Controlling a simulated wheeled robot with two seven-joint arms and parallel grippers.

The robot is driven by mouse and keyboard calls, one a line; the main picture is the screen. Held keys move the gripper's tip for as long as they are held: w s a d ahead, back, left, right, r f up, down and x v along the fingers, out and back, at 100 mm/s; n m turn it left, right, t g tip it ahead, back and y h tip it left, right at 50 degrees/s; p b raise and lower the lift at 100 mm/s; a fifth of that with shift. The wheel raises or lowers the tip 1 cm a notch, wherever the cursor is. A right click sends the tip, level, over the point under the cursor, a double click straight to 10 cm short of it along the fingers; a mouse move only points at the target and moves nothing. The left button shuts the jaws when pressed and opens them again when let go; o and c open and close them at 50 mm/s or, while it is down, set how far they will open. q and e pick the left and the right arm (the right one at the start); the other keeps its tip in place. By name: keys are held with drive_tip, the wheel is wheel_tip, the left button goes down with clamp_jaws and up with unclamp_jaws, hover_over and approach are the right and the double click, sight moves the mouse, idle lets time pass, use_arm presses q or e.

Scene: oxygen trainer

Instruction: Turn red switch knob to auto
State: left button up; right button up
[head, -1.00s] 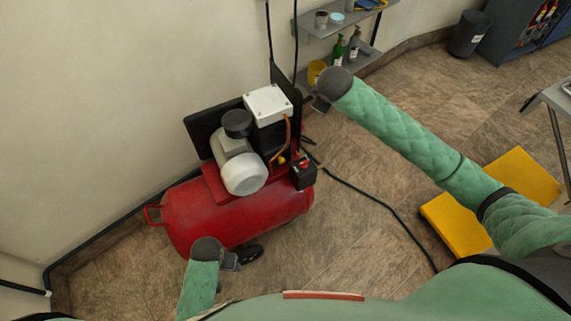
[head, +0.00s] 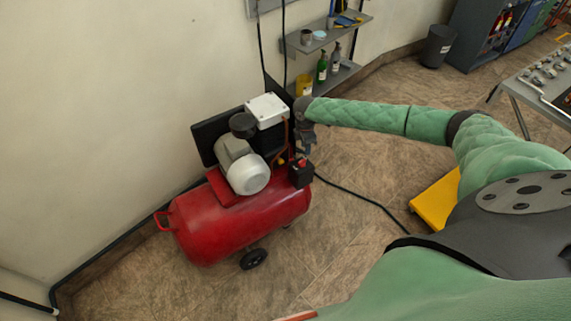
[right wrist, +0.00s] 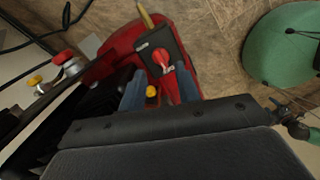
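The red switch knob (right wrist: 160,57) sits on the face of a black switch box (right wrist: 172,44) in the right wrist view. In the head view the box (head: 302,176) is at the right end of the red compressor (head: 235,222). My right gripper (right wrist: 160,77) is open, its two blue-grey fingers apart and pointing at the box. The knob shows just beyond and between the fingertips, with no clear contact. In the head view the right gripper (head: 306,149) hangs just above the box and partly hides its top. My left gripper is in neither current view.
A grey motor (head: 242,166) and white-lidded box (head: 267,110) stand close left of my right gripper. A black cable (head: 360,196) runs over the floor. Wall shelves (head: 325,36) hold bottles behind. A yellow platform (head: 434,200) lies to the right.

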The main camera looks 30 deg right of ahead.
sight(302, 161)
drive_tip(key=shift+a+n, duration=0.35)
drive_tip(key=shift+n, duration=0.05)
drive_tip(key=shift+w+a+f+n+y, duration=0.1)
drive_tip(key=shift+w+f+n+y, duration=0.15)
drive_tip(key=shift+n, duration=0.45)
drive_tip(key=shift+a+n, duration=0.1)
drive_tip(key=shift+n, duration=0.3)
drive_tip(key=shift+f+p, duration=1.3)
drive_tip(key=shift+f, duration=2.5)
use_arm(q)
drive_tip(key=shift+t, duration=0.8)
drive_tip(key=f, duration=0.1)
drive_tip(key=a+f, duration=0.1)
drive_tip(key=f, duration=0.2)
drive_tip(key=shift+s+a+f, duration=0.2)
drive_tip(key=shift+s+a, duration=0.05)
drive_tip(key=shift+a, duration=0.1)
use_arm(e)
clamp_jaws()
